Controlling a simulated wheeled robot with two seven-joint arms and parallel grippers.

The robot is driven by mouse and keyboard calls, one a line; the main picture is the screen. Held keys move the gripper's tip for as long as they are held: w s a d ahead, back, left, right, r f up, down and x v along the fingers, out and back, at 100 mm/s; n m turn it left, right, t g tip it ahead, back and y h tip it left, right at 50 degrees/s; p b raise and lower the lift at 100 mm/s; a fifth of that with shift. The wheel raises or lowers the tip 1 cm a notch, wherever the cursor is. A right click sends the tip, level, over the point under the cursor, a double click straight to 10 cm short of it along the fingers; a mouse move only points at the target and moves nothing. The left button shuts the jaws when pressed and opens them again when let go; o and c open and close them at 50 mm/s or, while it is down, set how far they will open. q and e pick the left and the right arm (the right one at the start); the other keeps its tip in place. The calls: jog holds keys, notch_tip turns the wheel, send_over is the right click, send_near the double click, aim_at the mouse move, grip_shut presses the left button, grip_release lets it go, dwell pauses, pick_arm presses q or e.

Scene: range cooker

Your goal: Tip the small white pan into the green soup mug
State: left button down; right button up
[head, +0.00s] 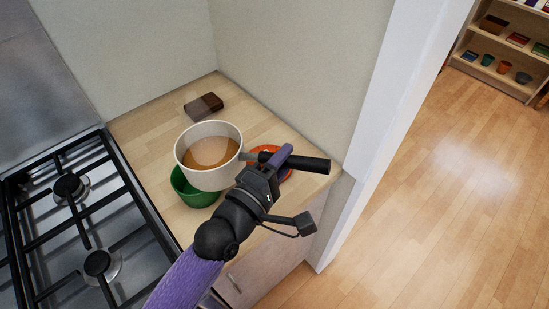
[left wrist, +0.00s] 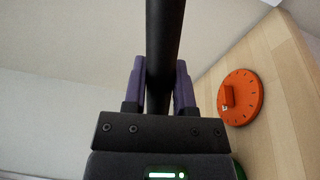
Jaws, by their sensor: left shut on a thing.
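The small white pan (head: 209,177) holds a brown liquid (head: 211,152) and is held above the counter. It looks about level, perhaps slightly tilted. Its black handle (head: 309,163) points right; the handle also shows in the left wrist view (left wrist: 165,40). My left gripper (head: 279,163) is shut on that handle. The green soup mug (head: 190,193) stands on the counter, below the pan in the head view, and the pan hides part of its opening. I cannot tell whether anything is in the mug. My right gripper is not in view.
An orange round object (left wrist: 240,98) lies on the counter (head: 150,130), partly behind my gripper in the head view. A dark brown block (head: 204,106) lies near the back wall. The gas hob (head: 75,225) is at left. Shelves (head: 505,50) stand far right.

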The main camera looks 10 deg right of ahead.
pick_arm(q)
jog(key=shift+a+r+n+t, duration=0.3)
jog(key=shift+r+n, duration=0.45)
jog(key=shift+n, duration=0.05)
jog(key=shift+w+a+r+n+b, duration=0.2)
jog(key=shift+a+r+n+b, duration=0.15)
jog(key=shift+r+n+b, duration=0.5)
jog(key=shift+w+a+r+n+t, duration=0.2)
jog(key=shift+a+r+n+t, duration=0.3)
jog(key=shift+n, duration=0.25)
jog(key=shift+r+p, duration=0.15)
jog(key=shift+p, duration=0.2)
jog(key=shift+w+a+r+n, duration=0.15)
jog(key=shift+a+r+n, duration=0.1)
jog(key=shift+r+n, duration=0.2)
jog(key=shift+w+a+r+n+p, duration=0.2)
jog(key=shift+a+r+n+p, duration=0.25)
jog(key=shift+r+n+p, duration=0.3)
jog(key=shift+w+a+t, duration=0.1)
jog(key=shift+a+t, duration=0.05)
jog(key=shift+t, duration=0.25)
